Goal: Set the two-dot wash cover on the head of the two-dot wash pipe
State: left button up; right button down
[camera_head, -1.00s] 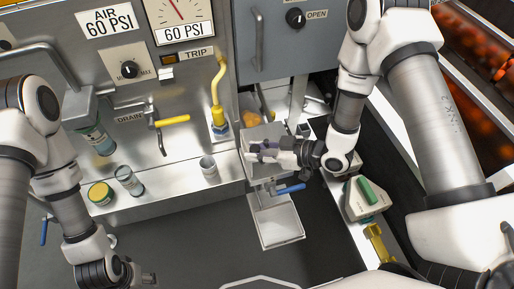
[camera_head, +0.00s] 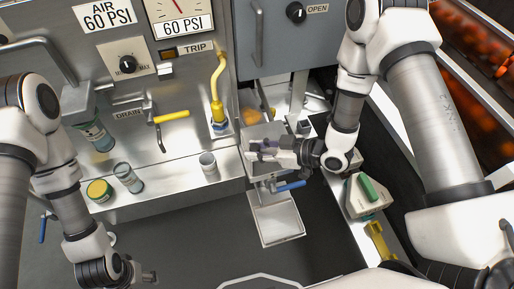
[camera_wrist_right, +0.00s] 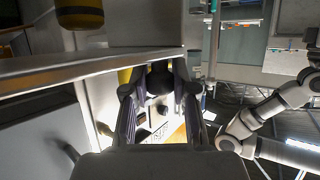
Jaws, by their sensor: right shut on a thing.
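My right gripper (camera_head: 262,150) is over the grey metal box at the end of the steel ledge, right of the yellow hose. In the right wrist view its fingers (camera_wrist_right: 158,88) are closed on a dark rounded thing (camera_wrist_right: 158,80), which looks like the wash cover. No dots can be made out on it. The two-dot wash pipe cannot be picked out; the gripper and arm hide part of the box. My left gripper (camera_head: 148,278) is low at the left, away from the ledge, and too small to read.
A grey cup (camera_head: 208,164), a clear glass (camera_head: 128,178) and a yellow-lidded jar (camera_head: 99,191) stand on the ledge. A blue-handled valve (camera_head: 290,186) and a white tray (camera_head: 276,220) are below the box. A green-topped block (camera_head: 368,190) and yellow fitting (camera_head: 380,240) lie right.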

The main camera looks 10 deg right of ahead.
jog(key=c, duration=0.8)
grip_release()
jog(key=shift+c, duration=0.2)
jog(key=v, duration=1.2)
